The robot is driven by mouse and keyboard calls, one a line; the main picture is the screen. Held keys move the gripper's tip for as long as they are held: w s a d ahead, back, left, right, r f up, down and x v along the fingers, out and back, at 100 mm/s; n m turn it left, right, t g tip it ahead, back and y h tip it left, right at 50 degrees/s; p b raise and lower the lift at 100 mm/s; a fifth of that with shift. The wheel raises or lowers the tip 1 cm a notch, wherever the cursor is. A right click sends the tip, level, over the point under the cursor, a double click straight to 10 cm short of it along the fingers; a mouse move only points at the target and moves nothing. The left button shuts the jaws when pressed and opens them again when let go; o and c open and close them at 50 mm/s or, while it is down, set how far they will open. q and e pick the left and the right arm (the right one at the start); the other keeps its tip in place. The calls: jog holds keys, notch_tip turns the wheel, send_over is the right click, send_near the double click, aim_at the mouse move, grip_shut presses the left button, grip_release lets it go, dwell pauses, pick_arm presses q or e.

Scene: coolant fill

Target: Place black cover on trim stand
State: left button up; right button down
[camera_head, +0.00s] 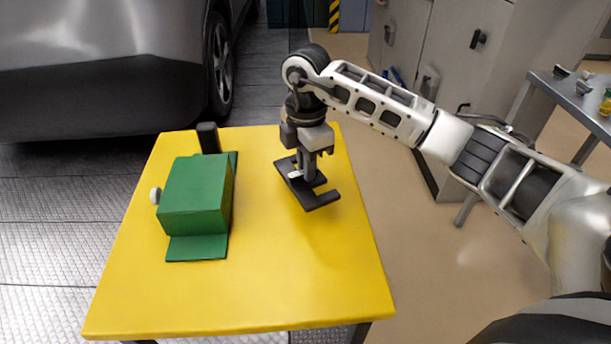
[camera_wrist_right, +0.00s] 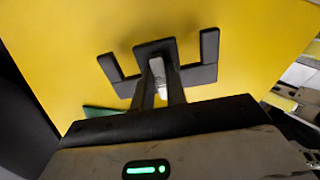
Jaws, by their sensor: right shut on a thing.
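The black cover (camera_head: 322,200) is a flat, dark, forked piece over the right half of the yellow table. My right gripper (camera_head: 308,174) points down and is shut on its middle part. In the right wrist view the cover (camera_wrist_right: 209,58) shows two side prongs and a squarish middle piece, with a small white part by my fingertips (camera_wrist_right: 161,92). I cannot tell whether the cover touches the table. A green block-shaped fixture (camera_head: 196,195), which looks like the trim stand, stands left of the cover, clearly apart from it. My left gripper is not in view.
The yellow table (camera_head: 250,290) is bare at its front and between the fixture and the cover. A white knob (camera_head: 155,195) sticks out on the fixture's left; a black upright piece (camera_head: 208,137) stands behind it. A grey car (camera_head: 110,70) is behind left, cabinets (camera_head: 455,70) behind right.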

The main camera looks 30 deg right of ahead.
jog(key=shift+w+d+f, duration=0.2)
jog(key=shift+w+f, duration=0.15)
jog(key=shift+f, duration=0.1)
notch_tip(320, 180, down, 3)
jog(key=shift+w+f, duration=0.1)
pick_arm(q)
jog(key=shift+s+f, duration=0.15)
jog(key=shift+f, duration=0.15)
pick_arm(e)
jog(key=shift+f, duration=0.1)
jog(key=shift+f, duration=0.1)
jog(key=c, duration=1.4)
grip_release()
jog(key=shift+c, duration=0.2)
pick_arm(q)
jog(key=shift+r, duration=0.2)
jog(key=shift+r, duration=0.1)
